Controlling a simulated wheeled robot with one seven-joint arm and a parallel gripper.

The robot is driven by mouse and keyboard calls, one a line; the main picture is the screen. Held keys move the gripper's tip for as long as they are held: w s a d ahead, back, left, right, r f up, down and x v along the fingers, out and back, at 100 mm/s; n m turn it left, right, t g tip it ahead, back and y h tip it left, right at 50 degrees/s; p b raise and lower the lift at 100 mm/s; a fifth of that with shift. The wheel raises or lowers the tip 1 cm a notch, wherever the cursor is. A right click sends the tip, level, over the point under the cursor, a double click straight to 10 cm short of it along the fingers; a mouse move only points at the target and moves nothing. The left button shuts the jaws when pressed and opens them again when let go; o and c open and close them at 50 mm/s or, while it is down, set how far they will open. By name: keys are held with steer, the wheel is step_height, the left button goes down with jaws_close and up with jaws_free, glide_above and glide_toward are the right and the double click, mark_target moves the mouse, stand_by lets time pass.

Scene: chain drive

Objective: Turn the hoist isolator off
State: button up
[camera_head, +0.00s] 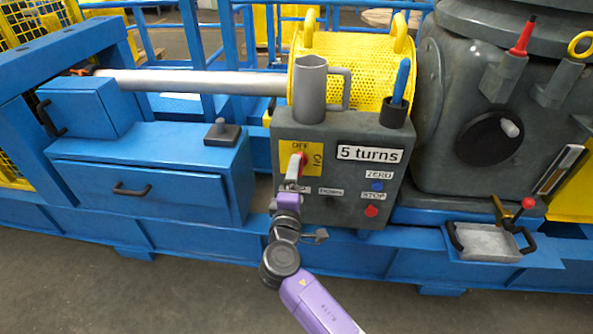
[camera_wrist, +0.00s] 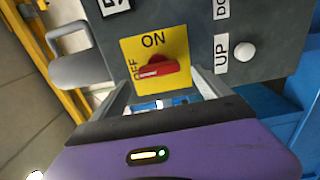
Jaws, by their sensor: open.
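The hoist isolator is a red rotary knob (camera_wrist: 155,70) on a yellow plate (camera_wrist: 174,42), with ON at the top and OFF at the left in the wrist view. The knob's bar lies roughly level there, its white mark on the half towards OFF. In the head view the plate (camera_head: 313,150) is on the front of a grey control box (camera_head: 340,212), and OFF is at its top. My gripper (camera_head: 294,176) is open in front of the knob. In the wrist view its two fingers (camera_wrist: 162,80) stand apart near either end of the knob; contact cannot be told.
UP button (camera_wrist: 245,51) is close beside the plate. The box also has a blue button (camera_head: 377,186), a red STOP button (camera_head: 371,211) and a "5 turns" label (camera_head: 370,153). A grey mug-like holder (camera_head: 310,95) and a cup with a blue-handled tool (camera_head: 401,82) stand on top.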

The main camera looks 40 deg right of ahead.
steer(key=shift+v, duration=2)
steer(key=w+a+f+t+y, duration=0.1)
steer(key=w+a+t+y, duration=0.1)
steer(key=a+t+y, duration=0.4)
steer(key=s+a+f+m+y, duration=0.2)
steer(key=s+a+y, duration=0.4)
steer(key=s+a, duration=0.55)
steer(key=s+r+m+g+y, duration=0.1)
steer(key=s+r+m, duration=0.15)
steer(key=s, duration=1.05)
steer(key=s+r+m+g+y, duration=0.1)
steer(key=s+r+m, duration=0.15)
steer(key=s, duration=1.15)
step_height(320, 180, up, 13)
steer(key=p, duration=1.3)
steer(key=shift+w+a+f+m, duration=0.2)
steer(key=shift+w+a+m, duration=0.15)
steer(key=shift+w+m, duration=0.1)
